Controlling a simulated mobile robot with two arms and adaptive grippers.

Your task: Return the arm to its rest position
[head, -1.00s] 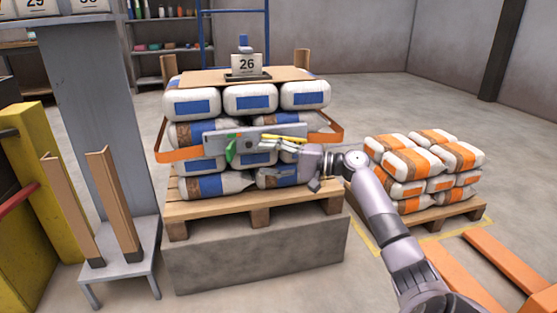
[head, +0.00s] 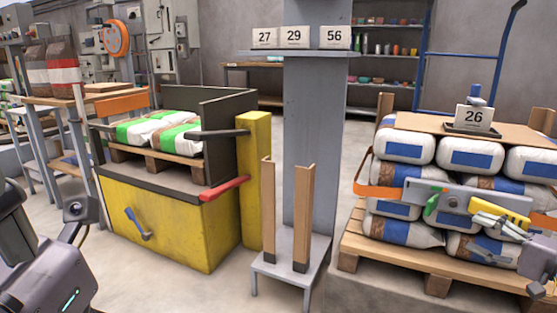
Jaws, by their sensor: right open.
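My right gripper (head: 492,235) is open at the right edge of the head view, with its wrist partly cut off by the frame. It is in front of the strapped stack of white bags with blue labels (head: 402,147). A grey strapping tool (head: 410,191) with a green part and a yellow handle (head: 505,209) lies against the stack's front. The gripper is close to the yellow handle; I cannot tell whether they touch. Part of my left arm shows at the lower left; its gripper is not in view.
A yellow lift table (head: 170,222) bears green-marked bags (head: 175,129).

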